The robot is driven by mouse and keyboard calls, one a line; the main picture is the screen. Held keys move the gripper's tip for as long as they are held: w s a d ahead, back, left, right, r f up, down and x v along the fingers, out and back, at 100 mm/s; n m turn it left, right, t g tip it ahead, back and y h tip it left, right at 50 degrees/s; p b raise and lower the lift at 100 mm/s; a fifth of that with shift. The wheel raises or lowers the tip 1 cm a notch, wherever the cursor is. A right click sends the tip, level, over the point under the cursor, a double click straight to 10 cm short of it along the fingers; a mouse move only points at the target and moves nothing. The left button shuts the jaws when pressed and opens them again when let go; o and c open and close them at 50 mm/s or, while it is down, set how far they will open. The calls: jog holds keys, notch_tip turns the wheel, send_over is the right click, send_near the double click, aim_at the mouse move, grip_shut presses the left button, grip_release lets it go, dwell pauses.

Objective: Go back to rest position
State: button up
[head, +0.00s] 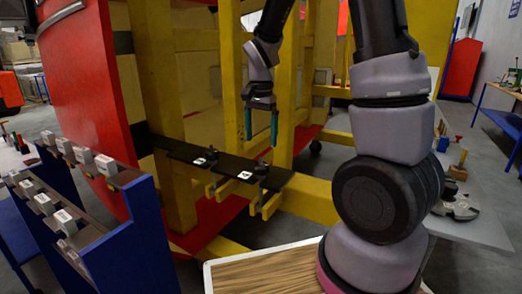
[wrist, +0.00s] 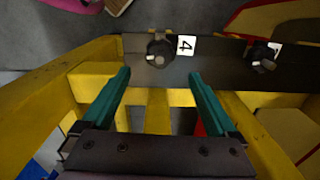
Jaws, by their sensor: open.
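My gripper (head: 261,124) hangs in front of the yellow frame, above the dark plate, with its two teal fingers apart. In the wrist view my gripper (wrist: 158,85) is open and nothing is between its fingers. The dark plate (head: 222,167) lies along the yellow beam and carries several small dark knobs and white markers. One knob (wrist: 160,52) beside a white marker with a 4 (wrist: 186,45) shows ahead of the fingers in the wrist view. A second knob (wrist: 264,58) is to the right.
A yellow frame (head: 168,120) with a red panel (head: 85,80) fills the middle and left. A blue rack (head: 130,240) with several white labelled blocks stands at front left. A grey table (head: 480,225) with tools is at right. A wooden board (head: 262,272) is at front.

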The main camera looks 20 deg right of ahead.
jog(key=shift+r, duration=0.7)
jog(key=s+d+r+n+t+y, duration=0.1)
jog(key=s+d+r+n+t, duration=0.1)
jog(key=s+r, duration=0.6)
jog(key=s+d+r+n+t+y, duration=0.1)
jog(key=s+d+r+n+t, duration=0.1)
jog(key=s+r+t, duration=0.3)
jog(key=s+r+n, duration=0.1)
jog(key=s+r, duration=0.2)
jog(key=r, duration=0.2)
jog(key=shift+d, duration=0.35)
jog(key=shift+r, duration=0.1)
